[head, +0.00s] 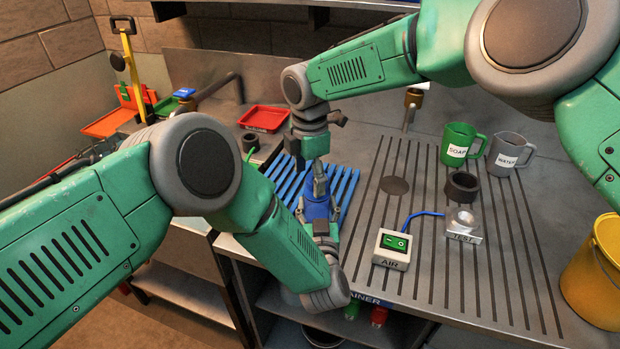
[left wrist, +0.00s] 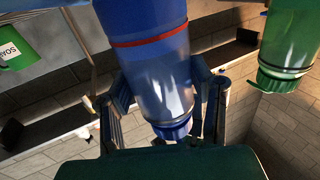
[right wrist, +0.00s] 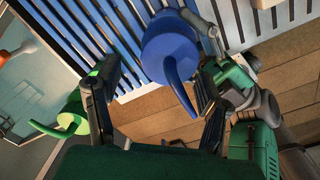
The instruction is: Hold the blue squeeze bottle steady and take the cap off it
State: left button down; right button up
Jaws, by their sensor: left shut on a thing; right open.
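The blue squeeze bottle (head: 318,209) is at the blue slatted rack, partly hidden by the grippers. My left gripper (head: 325,236) is shut on its body from the near side. In the left wrist view the bottle (left wrist: 165,75) lies between the fingers, with a red band, a translucent stretch and a ridged blue end. My right gripper (head: 311,165) is just above the bottle in the head view. In the right wrist view its open fingers stand either side of the blue cap (right wrist: 172,48) with its curved nozzle; I see no grip on it.
The blue rack (head: 347,187) lies beneath. A green bottle (right wrist: 77,112) shows to the left of the right gripper. The AIR box (head: 391,250), TEST stand (head: 464,237), soap mug (head: 458,144) and water mug (head: 507,152) stand right. A yellow bucket (head: 597,275) is at the right edge.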

jog(key=shift+o, duration=0.4)
notch_tip(320, 180, up, 4)
jog(key=shift+f, duration=0.25)
jog(key=o, duration=0.7)
jog(key=shift+s+r, duration=0.1)
jog(key=shift+c, duration=0.2)
jog(key=shift+o, duration=0.5)
jog(key=shift+m, duration=0.3)
jog(key=m, duration=0.2)
jog(key=r+m, duration=0.1)
jog(key=m, duration=0.1)
jog(key=shift+d, duration=0.1)
jog(key=m, duration=0.4)
jog(key=shift+w+d+r+m, duration=0.2)
jog(key=shift+r+m, duration=0.15)
jog(key=shift+m, duration=0.05)
jog(key=m, duration=0.4)
jog(key=shift+w+d+r, duration=0.15)
jog(key=shift+d+r, duration=0.1)
jog(key=shift+r, duration=0.15)
jog(key=m, duration=0.4)
jog(key=shift+w+d+r+m, duration=0.1)
jog(key=shift+d+r+m, duration=0.2)
jog(key=shift+r+m, duration=0.1)
jog(key=shift+f, duration=0.15)
notch_tip(320, 180, down, 8)
jog(key=shift+r, duration=0.2)
